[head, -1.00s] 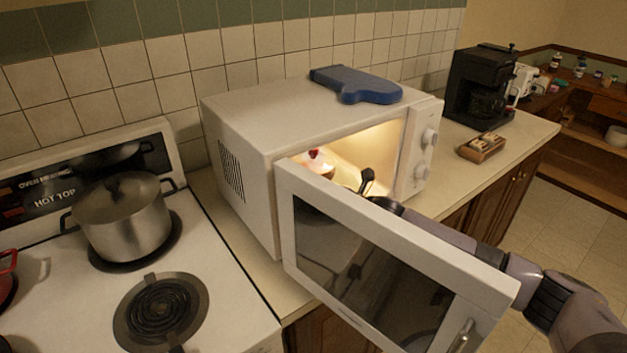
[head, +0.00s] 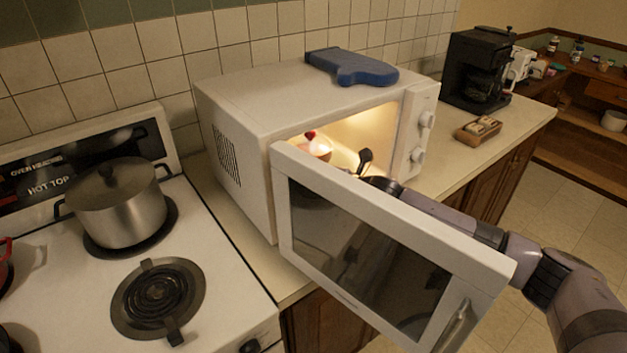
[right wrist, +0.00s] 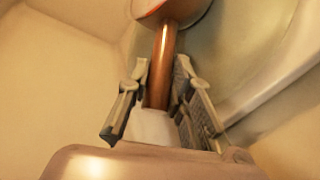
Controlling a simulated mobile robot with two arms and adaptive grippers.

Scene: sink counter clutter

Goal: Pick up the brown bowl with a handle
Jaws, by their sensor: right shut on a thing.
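The brown bowl (head: 323,152) is inside the lit, open microwave, partly hidden by the door and holding something red and white that is too small to make out. In the right wrist view, part of the bowl (right wrist: 172,9) shows at the top, with its brown handle (right wrist: 163,55) running down toward me. My right gripper (right wrist: 162,70) is shut on that handle, one finger on each side. In the head view, my right gripper (head: 363,163) reaches behind the open door into the microwave and is partly hidden. My left gripper is not in view.
The white microwave door (head: 390,235) stands open in front of my right arm. A blue oven mitt (head: 352,69) lies on the microwave. A steel pot (head: 120,205) sits on the stove at left. A coffee maker (head: 478,70) and a small brown tray (head: 466,136) are at right.

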